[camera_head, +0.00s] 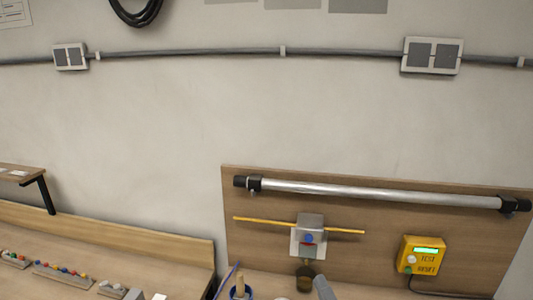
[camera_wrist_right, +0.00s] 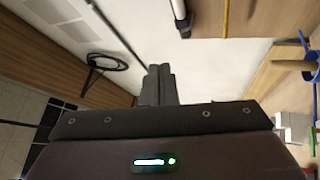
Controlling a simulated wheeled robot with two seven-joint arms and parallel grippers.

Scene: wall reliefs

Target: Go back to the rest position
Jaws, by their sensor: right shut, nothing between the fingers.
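My right gripper (camera_wrist_right: 159,70) shows in the right wrist view. Its two dark grey fingers are together with nothing between them. They stand clear in front of the pale wall and touch nothing there. In the head view a small grey piece (camera_head: 323,288) sticks up at the bottom edge; I cannot tell whether it is part of my right gripper. My left gripper is in neither view.
A wooden panel (camera_head: 375,250) carries a metal tube (camera_head: 380,194), a yellow rod (camera_head: 260,221), a grey block (camera_head: 310,222) and a yellow box (camera_head: 421,255). A bench (camera_head: 110,245) with small coloured pieces is at left. A blue cup (camera_head: 241,292) stands low.

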